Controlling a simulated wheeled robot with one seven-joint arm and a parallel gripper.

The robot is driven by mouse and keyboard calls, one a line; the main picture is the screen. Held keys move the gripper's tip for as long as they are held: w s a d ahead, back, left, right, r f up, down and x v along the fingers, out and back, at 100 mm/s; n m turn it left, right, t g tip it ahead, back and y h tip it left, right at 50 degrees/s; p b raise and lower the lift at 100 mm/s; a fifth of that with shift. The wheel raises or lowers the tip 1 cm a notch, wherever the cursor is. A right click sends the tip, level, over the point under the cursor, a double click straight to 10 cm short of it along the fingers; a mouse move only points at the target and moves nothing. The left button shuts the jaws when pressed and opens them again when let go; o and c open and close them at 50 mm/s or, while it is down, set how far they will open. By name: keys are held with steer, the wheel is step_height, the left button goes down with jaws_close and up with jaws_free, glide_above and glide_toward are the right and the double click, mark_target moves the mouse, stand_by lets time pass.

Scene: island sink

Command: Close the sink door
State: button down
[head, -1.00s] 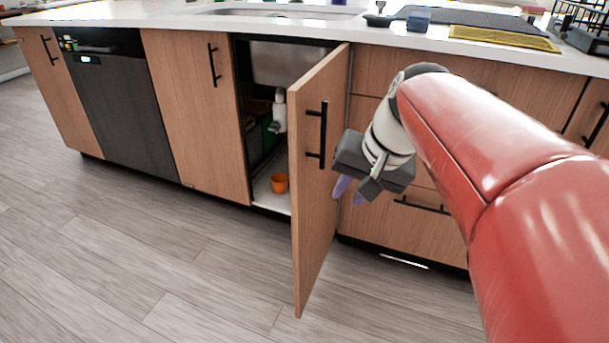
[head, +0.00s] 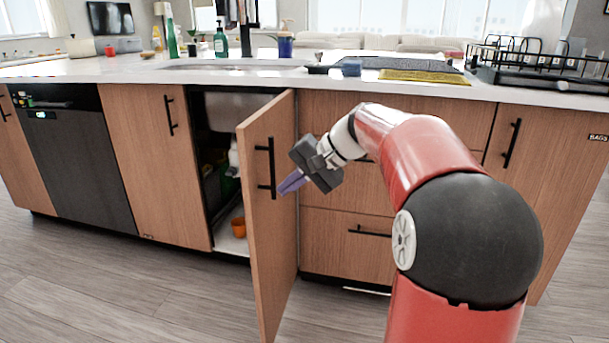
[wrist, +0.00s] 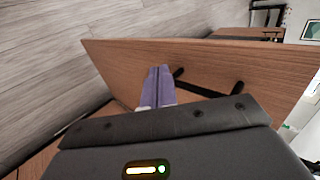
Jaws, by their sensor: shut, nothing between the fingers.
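The sink door (head: 262,235) is a wooden cabinet door standing open, swung out toward me, with a black bar handle (head: 271,168) on its outer face. My gripper (head: 281,191) is shut and empty, on the right of the door at its outer face, close to the handle. In the wrist view, the purple fingertips (wrist: 158,72) lie together in front of the door panel (wrist: 215,70), beside the dark handle (wrist: 205,88). I cannot tell whether they touch the door. The cabinet opening (head: 215,185) shows to the left of the door.
An orange cup (head: 238,227) and a white bottle (head: 233,155) are inside the cabinet. A black dishwasher (head: 75,160) is at left, drawers (head: 345,232) at right. The countertop (head: 150,72) carries bottles and a dish rack. The floor in front is clear.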

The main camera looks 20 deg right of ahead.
mark_target(252, 196)
steer(key=w+a, duration=0.1)
steer(key=w+a+f, duration=0.1)
steer(key=a, duration=0.1)
steer(key=shift+w+a+f, duration=0.1)
steer(key=shift+w+a, duration=0.05)
steer(key=shift+a, duration=0.05)
steer(key=shift+w+a, duration=0.35)
steer(key=shift+a, duration=0.2)
steer(key=shift+a, duration=0.1)
